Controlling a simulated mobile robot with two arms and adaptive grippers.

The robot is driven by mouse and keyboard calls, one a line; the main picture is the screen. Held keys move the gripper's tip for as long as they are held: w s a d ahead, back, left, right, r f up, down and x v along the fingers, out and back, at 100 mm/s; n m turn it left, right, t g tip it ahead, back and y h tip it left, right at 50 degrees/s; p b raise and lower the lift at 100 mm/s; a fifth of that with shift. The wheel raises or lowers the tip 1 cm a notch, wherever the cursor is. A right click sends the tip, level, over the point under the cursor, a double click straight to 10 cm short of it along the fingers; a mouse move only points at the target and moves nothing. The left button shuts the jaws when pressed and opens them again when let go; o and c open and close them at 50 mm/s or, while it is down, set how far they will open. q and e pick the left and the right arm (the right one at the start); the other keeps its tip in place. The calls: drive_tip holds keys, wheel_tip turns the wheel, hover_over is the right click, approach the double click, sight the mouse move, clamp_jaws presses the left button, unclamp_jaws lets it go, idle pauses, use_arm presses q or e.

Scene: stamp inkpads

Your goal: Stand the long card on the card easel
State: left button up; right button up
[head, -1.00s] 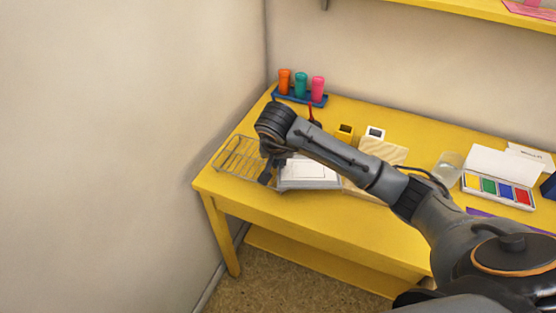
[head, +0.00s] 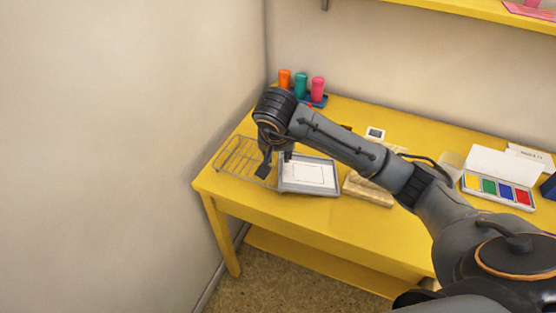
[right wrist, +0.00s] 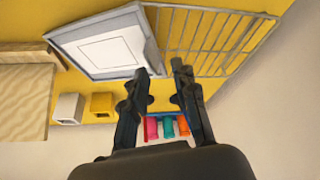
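The wooden card easel (head: 368,190) stands on the yellow table, partly hidden behind my right arm. Its sloped board (right wrist: 22,100) shows at the left of the right wrist view. A white card with a printed rectangle (head: 308,174) lies flat in a grey tray (head: 308,191); it also shows in the right wrist view (right wrist: 108,52). I cannot tell whether this is the long card. My right gripper (head: 275,166) is over the gap between the tray and the wire rack. Its fingers (right wrist: 160,72) are apart with nothing between them. My left gripper is out of view.
The wire rack (head: 238,160) lies at the table's left end. Coloured tubes in a blue holder (head: 318,103) stand behind. A white block (head: 375,133) and yellow block (right wrist: 102,103) are near the easel. An open paint-coloured inkpad box (head: 497,190) sits right. The front table strip is clear.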

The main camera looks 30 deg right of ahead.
drive_tip(key=v, duration=0.7)
drive_tip(key=shift+r, duration=0.15)
drive_tip(key=shift+a, duration=0.1)
